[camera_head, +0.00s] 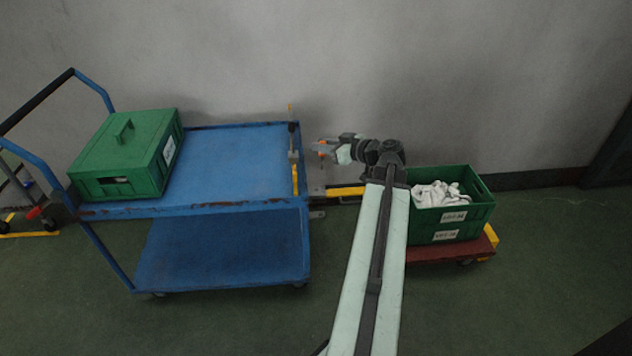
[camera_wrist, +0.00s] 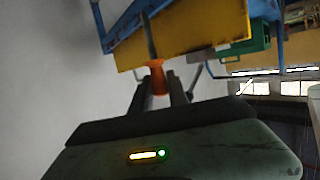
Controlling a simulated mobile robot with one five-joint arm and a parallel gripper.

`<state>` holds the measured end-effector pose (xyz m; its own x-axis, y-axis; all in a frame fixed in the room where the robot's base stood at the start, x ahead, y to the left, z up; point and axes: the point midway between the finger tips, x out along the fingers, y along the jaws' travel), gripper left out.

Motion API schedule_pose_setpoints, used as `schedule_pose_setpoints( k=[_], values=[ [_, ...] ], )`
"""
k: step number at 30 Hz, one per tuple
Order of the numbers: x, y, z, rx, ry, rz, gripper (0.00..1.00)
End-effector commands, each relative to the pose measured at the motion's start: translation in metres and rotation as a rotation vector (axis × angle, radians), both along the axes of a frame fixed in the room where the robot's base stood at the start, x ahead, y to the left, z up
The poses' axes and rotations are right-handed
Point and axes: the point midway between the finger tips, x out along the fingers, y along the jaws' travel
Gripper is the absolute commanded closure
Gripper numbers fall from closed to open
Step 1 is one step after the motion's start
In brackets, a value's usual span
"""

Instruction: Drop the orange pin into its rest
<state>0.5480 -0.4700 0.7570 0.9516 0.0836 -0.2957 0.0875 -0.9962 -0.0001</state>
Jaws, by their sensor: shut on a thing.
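The orange pin (camera_wrist: 157,78) sits between the two fingertips of my gripper (camera_wrist: 160,88) in the wrist view. My gripper is shut on it. A thin grey rod (camera_wrist: 149,38) shows just beyond the pin, in front of a yellow plate (camera_wrist: 195,35). In the head view my gripper (camera_head: 320,149) is just right of a yellow upright (camera_head: 294,178) at the blue trolley's right end. I cannot tell which part is the pin's rest.
The blue trolley (camera_head: 245,160) carries a lidded green box (camera_head: 125,150) at its left; the rest of its top is clear. Right of my arm, stacked green crates (camera_head: 478,212) with white socks (camera_head: 437,194) stand on a dark red dolly (camera_head: 450,252). A grey wall (camera_head: 240,60) is behind.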

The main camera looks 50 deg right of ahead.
Motion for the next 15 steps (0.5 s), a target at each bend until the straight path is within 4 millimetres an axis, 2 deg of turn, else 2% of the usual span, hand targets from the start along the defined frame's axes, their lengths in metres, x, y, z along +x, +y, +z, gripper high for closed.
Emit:
schedule_pose_setpoints(
  k=[4,7,15],
  values=[
    [0.001,0.001,-0.012,0.000,0.000,0.001,1.00],
    [0.001,0.001,-0.035,-0.001,0.000,0.001,1.00],
    [0.003,0.001,-0.135,-0.003,-0.001,0.001,1.00]
  ],
)
